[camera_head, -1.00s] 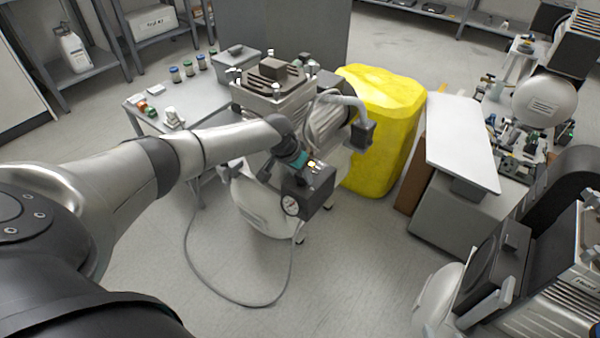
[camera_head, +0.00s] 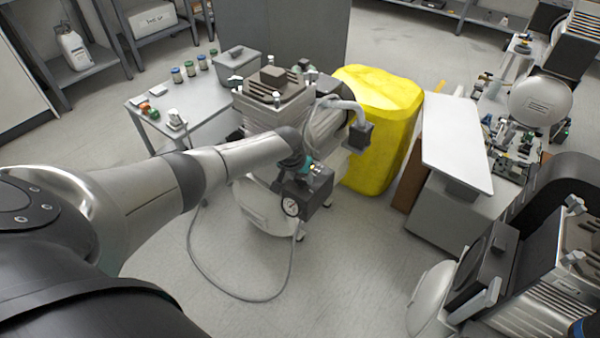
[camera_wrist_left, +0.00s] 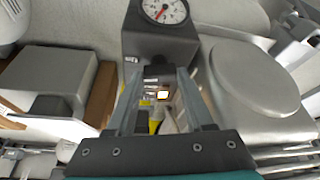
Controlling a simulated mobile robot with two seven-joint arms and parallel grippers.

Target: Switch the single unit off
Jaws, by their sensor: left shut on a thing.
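The single unit is a compressor (camera_head: 265,205) with a pale rounded tank, a finned grey pump head on top and a dark switch box (camera_head: 318,190) with a round gauge (camera_head: 291,207) on its front. My left gripper (camera_head: 303,169) is at the top of that box, coming from the left. In the left wrist view the fingers reach to the box (camera_wrist_left: 160,45) below its gauge (camera_wrist_left: 165,10) and are shut on a small dark part, apparently the switch knob (camera_wrist_left: 157,71). The knob's exact position is hard to make out. My right gripper is not in view.
A yellow covered object (camera_head: 385,120) stands right behind the unit. A grey table (camera_head: 205,105) with small jars is behind left. Another compressor (camera_head: 535,290) is at lower right, and a white-topped cabinet (camera_head: 455,140) is at right. A hose loops on the clear floor in front.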

